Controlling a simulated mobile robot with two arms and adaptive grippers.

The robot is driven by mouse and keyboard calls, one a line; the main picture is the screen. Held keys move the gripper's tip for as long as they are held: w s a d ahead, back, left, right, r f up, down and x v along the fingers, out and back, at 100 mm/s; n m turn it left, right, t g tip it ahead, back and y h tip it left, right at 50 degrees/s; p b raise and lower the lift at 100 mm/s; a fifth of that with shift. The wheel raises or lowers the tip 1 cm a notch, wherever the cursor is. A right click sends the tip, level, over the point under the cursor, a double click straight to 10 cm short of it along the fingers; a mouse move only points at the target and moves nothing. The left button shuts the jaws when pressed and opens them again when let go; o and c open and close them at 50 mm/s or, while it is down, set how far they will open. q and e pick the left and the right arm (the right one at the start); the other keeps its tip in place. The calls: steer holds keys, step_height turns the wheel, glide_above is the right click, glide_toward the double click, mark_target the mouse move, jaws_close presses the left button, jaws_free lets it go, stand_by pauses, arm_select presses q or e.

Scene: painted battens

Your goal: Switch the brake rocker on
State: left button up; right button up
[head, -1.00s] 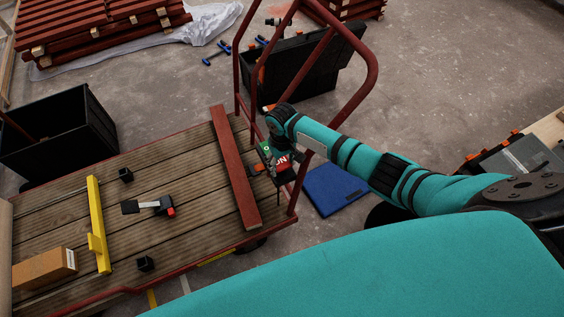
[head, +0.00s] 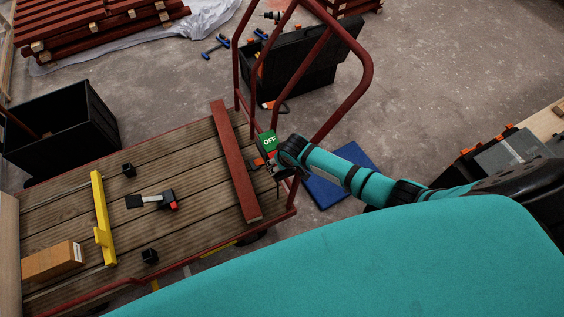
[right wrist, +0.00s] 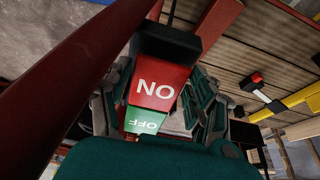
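The brake rocker has a green OFF half (head: 269,141) and a red ON half (right wrist: 160,87). It sits by the red handle frame at the trolley's right end. In the head view only the OFF half shows clearly; my arm and gripper hide the ON half. In the right wrist view both faces show, with OFF (right wrist: 145,120) below ON. Which half is pressed in is unclear. My right gripper (head: 268,168) is right at the rocker. Its finger parts show on both sides behind the rocker, their tips hidden; contact is unclear. My left gripper is out of view.
A red batten (head: 236,165) lies across the trolley deck (head: 195,160) beside the rocker. The red handle frame (head: 361,85) rises close to my right arm. A yellow bar (head: 103,205), a clamp (head: 152,201) and a cardboard box (head: 53,261) lie farther left.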

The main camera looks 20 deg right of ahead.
steer(key=shift+o, duration=1.4)
steer(key=shift+r, duration=0.15)
step_height(320, 180, up, 10)
